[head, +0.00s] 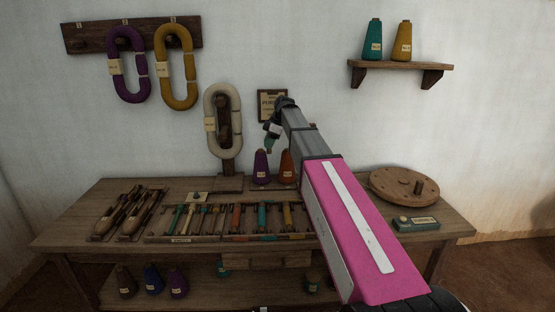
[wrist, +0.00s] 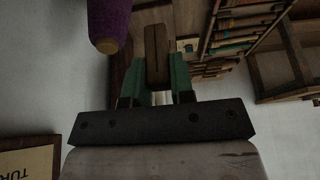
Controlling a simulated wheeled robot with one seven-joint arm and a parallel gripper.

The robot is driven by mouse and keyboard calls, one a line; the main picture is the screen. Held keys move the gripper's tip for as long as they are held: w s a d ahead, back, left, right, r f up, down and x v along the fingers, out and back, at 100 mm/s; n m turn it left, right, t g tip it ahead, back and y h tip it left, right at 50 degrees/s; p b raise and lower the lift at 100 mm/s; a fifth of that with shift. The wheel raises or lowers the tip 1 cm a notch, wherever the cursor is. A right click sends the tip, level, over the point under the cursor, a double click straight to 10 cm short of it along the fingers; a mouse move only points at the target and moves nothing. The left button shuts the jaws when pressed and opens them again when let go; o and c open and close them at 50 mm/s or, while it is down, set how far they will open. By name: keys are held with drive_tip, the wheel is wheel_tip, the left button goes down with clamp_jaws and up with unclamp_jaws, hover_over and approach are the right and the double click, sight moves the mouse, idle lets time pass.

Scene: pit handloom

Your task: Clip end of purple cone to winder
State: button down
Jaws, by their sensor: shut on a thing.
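The purple cone (head: 260,167) stands upright at the back of the table, left of an orange cone (head: 286,165). My gripper (head: 269,146) is just above and beside the purple cone in the head view. In the wrist view, the green fingers of my gripper (wrist: 158,80) are shut on a brown wooden piece (wrist: 157,50). I cannot tell what this piece belongs to. The yarn end is too small to make out. Which thing is the winder is unclear; a round wooden disc with a peg (head: 390,184) lies at the table's right.
A cream skein (head: 210,130) hangs on a wooden stand left of my gripper. Shuttles (head: 130,210) and a tray of bobbins (head: 190,237) cover the table's (head: 85,205) left and middle. A placard (head: 265,104) hangs behind my gripper. A teal box (head: 415,224) sits at the right.

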drive_tip(key=w+a+r, duration=0.4)
drive_tip(key=w+r, duration=0.1)
drive_tip(key=w, duration=0.3)
drive_tip(key=shift+s+d+f, duration=0.1)
drive_tip(key=shift+f, duration=2.7)
wheel_tip(320, 180, up, 5)
